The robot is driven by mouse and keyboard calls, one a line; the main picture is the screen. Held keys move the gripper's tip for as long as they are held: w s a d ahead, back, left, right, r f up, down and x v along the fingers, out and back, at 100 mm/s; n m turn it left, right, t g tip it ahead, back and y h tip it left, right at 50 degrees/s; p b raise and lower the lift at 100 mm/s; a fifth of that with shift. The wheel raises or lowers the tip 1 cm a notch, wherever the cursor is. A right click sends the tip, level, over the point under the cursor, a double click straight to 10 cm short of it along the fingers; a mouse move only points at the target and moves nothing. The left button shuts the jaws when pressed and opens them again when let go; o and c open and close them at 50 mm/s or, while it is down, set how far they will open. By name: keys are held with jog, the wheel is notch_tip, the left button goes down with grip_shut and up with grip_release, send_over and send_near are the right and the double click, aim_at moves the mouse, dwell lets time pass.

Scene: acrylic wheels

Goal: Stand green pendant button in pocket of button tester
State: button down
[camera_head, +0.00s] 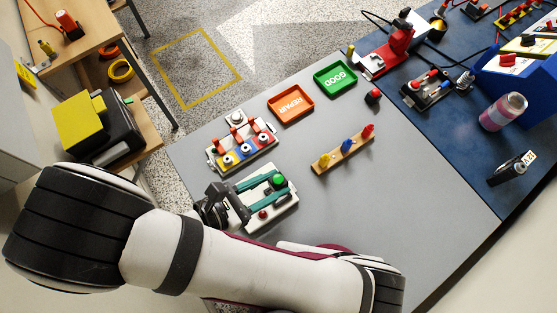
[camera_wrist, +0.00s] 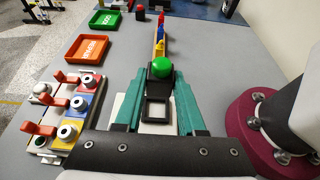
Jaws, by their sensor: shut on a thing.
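The green pendant button (camera_head: 278,180) has a round green cap. In the wrist view the green pendant button (camera_wrist: 162,67) shows its cap above a dark body, between the tips of my teal fingers. My gripper (camera_wrist: 161,82) is shut on it. In the head view my gripper (camera_head: 279,184) is over the white button tester (camera_head: 256,225), which has a small red part near its front. A black square pocket frame (camera_wrist: 157,110) shows between my fingers, nearer the wrist than the button. The button's lower end is hidden, so I cannot tell its height above the tester.
A fixture (camera_head: 242,150) with yellow, blue and red blocks and red levers stands close to the left. A wooden rack (camera_head: 343,153) holds several coloured buttons. An orange REPAIR tray (camera_head: 291,118) and green GOOD tray (camera_head: 335,92) lie behind.

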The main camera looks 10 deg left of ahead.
jog(key=shift+f, duration=2.5)
jog(key=shift+f, duration=0.9)
jog(key=shift+c, duration=2.1)
grip_release()
jog(key=shift+a, duration=0.1)
jog(key=v, duration=1.5)
jog(key=shift+s+a+r, duration=0.2)
jog(key=shift+s+r, duration=0.05)
